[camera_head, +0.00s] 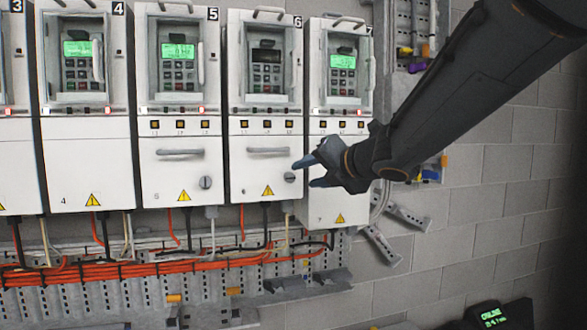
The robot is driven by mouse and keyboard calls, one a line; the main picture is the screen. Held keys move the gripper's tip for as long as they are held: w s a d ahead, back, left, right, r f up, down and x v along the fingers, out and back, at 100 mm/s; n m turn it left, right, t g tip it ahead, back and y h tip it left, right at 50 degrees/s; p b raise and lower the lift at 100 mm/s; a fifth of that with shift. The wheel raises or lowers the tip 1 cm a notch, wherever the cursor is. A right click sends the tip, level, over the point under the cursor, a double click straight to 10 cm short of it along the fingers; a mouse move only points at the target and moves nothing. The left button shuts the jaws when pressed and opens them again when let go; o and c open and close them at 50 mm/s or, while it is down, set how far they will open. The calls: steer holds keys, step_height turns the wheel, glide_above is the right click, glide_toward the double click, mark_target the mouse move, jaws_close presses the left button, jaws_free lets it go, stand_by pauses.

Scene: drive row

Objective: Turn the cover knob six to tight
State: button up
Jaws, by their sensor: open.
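Drive unit six (266,130) is a white cabinet marked 6, and its keypad screen is dark. Its cover has a grey handle (268,150), a yellow warning triangle and a small round grey knob (290,177) at the lower right. My gripper (304,174) comes in from the right on my dark arm. Its jaws are open, with the fingertips pointing left near the knob. I cannot tell whether they touch it. The arm hides part of unit seven.
Drive five (180,130) stands left with its own cover knob (205,183) and a lit screen. Drive seven (340,110) stands right. Orange cables (150,268) run along a perforated rail below. The grey block wall (480,210) at right is mostly bare.

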mark_target(291, 178)
steer(key=shift+p+x, duration=0.6)
steer(key=shift+x, duration=3.25)
steer(key=shift+c, duration=0.3)
jaws_close()
